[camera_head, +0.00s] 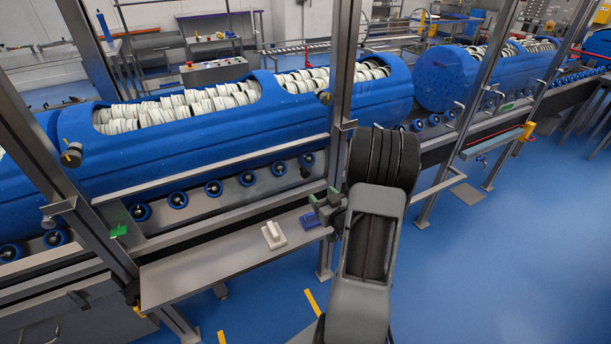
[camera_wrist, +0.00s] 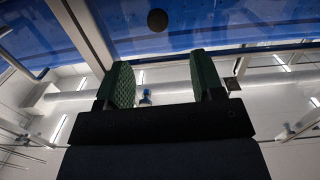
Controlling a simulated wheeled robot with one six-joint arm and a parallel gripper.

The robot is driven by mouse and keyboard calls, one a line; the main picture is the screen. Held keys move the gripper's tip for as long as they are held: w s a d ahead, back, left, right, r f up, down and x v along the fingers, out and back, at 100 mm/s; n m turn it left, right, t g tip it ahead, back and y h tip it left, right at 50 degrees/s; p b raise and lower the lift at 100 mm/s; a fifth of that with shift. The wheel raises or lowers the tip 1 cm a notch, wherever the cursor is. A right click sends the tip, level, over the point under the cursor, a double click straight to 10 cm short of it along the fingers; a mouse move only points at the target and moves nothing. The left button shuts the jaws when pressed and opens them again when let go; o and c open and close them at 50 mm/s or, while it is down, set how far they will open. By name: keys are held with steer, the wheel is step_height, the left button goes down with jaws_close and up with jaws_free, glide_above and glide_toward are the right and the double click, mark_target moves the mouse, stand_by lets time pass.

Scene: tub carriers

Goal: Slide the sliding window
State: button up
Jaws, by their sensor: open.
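The sliding window seems to be a clear pane in the metal frame in front of the blue tub machine; the pane itself is hard to make out. A metal bar (camera_head: 215,169) crosses at its lower edge. A dark round knob (camera_head: 326,97) sits by the right post and another knob (camera_head: 71,154) by the left post. My gripper (camera_head: 325,205) is by the right post, below the right knob. In the wrist view my gripper (camera_wrist: 162,74) has its green pads apart with nothing held between them. A dark round knob (camera_wrist: 157,20) shows beyond the fingertips, apart from them.
A metal shelf (camera_head: 200,268) runs along the front, with a white item (camera_head: 273,235) and a small blue item (camera_head: 310,221) on it. The metal right post (camera_head: 343,80) stands close to my arm. The blue floor (camera_head: 500,270) is open at right.

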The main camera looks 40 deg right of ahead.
mark_target(307, 175)
steer(key=shift+t, duration=0.4)
steer(key=w, duration=0.4)
steer(key=w+d+p, duration=0.1)
steer(key=w, duration=0.3)
steer(key=w+d+p, duration=0.1)
steer(key=w, duration=0.3)
steer(key=shift+w+d+f, duration=0.15)
steer(key=shift+w, duration=0.2)
steer(key=shift+c, duration=0.3)
jaws_close()
